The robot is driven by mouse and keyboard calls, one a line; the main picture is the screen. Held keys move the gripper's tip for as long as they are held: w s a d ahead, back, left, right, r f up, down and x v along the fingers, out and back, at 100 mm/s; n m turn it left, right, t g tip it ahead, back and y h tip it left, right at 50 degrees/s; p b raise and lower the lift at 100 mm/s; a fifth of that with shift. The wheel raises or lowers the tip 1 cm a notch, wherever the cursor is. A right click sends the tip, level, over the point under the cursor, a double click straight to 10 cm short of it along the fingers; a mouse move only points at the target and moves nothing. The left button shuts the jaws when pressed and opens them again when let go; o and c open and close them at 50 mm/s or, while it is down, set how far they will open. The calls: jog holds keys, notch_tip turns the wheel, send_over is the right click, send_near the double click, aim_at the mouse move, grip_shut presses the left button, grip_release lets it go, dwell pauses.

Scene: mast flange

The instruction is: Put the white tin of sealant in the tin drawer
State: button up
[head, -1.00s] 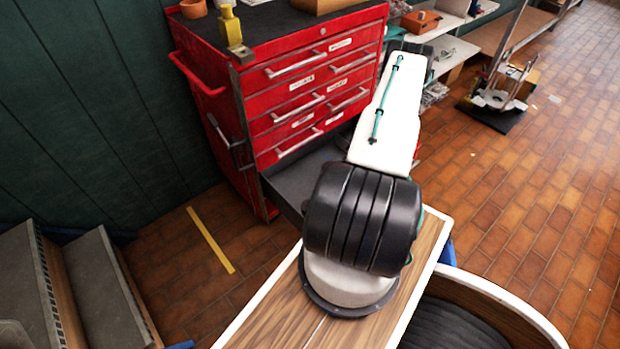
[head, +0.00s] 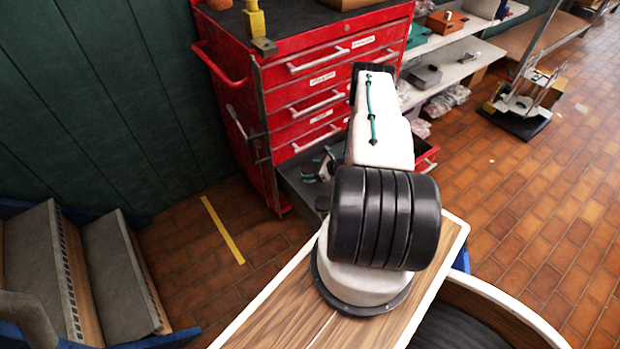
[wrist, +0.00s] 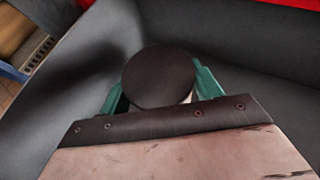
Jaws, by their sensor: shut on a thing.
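In the wrist view, a tin with a round dark top (wrist: 158,72) sits between the green fingers of my gripper (wrist: 160,95). In the head view, the open bottom drawer (head: 292,182) of the red chest is partly covered by my arm. My gripper (head: 320,168) shows small and partly hidden over this drawer. I cannot tell whether the tin touches the drawer floor.
The red tool chest (head: 275,85) has several labelled drawers above the open one. Shelves (head: 455,65) with boxes stand to the right. Steps (head: 110,270) are at the left. The tiled floor at right is mostly clear.

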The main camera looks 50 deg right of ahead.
jog(key=shift+f, duration=2.5)
jog(key=shift+f, duration=0.2)
jog(key=o, duration=1.2)
jog(key=shift+r, duration=0.1)
jog(key=shift+s+d+r, duration=0.15)
jog(key=shift+r, duration=0.05)
jog(key=v, duration=1.1)
jog(key=shift+s, duration=0.3)
